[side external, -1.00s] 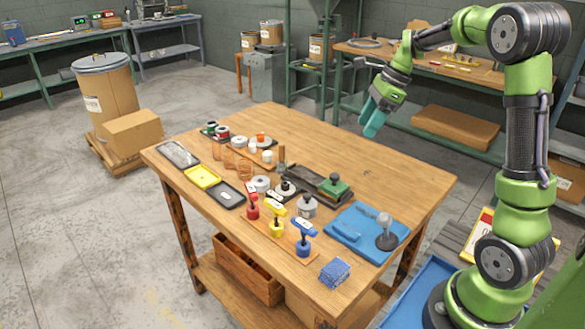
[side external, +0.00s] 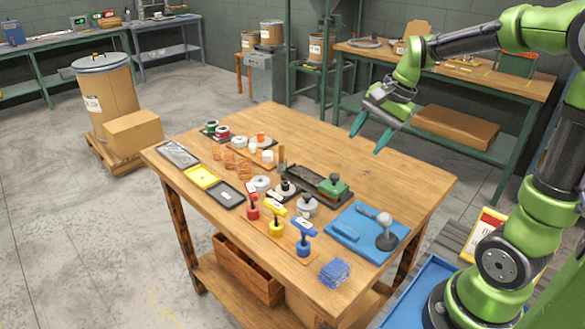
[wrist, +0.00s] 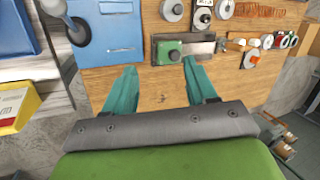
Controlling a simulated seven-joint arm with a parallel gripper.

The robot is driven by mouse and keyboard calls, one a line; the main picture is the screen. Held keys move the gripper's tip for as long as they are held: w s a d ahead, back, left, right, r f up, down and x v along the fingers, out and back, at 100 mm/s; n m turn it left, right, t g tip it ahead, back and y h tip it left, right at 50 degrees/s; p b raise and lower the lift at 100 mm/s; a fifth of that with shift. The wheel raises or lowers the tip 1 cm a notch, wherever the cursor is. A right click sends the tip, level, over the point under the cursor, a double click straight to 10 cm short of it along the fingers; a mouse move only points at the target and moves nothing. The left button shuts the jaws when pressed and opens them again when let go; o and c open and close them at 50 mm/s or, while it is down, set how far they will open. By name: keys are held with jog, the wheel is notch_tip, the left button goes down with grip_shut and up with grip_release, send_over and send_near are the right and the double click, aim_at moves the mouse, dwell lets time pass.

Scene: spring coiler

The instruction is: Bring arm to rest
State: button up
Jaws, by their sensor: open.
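My gripper (side external: 370,133) is in the air above the back right part of the wooden table (side external: 310,145). Its two teal fingers are spread apart with nothing between them. In the wrist view my gripper (wrist: 165,80) points at bare wood, with a green-topped device (wrist: 170,50) on a dark plate just beyond the fingertips. The same green device (side external: 335,186) stands on the table in the side view, apart from my gripper.
A blue mat (side external: 345,235) with a grey-knobbed tool (side external: 386,232) lies at the table's right corner. Red, yellow and blue tools (side external: 277,222) stand at the front. Trays (side external: 203,177), copper coils and spools fill the left side. The table's back right is clear.

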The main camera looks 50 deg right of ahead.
jog(key=s+a+r+n+t, duration=0.3)
jog(key=s+a+n, duration=0.7)
jog(key=a, duration=0.4)
jog(key=shift+n, duration=0.8)
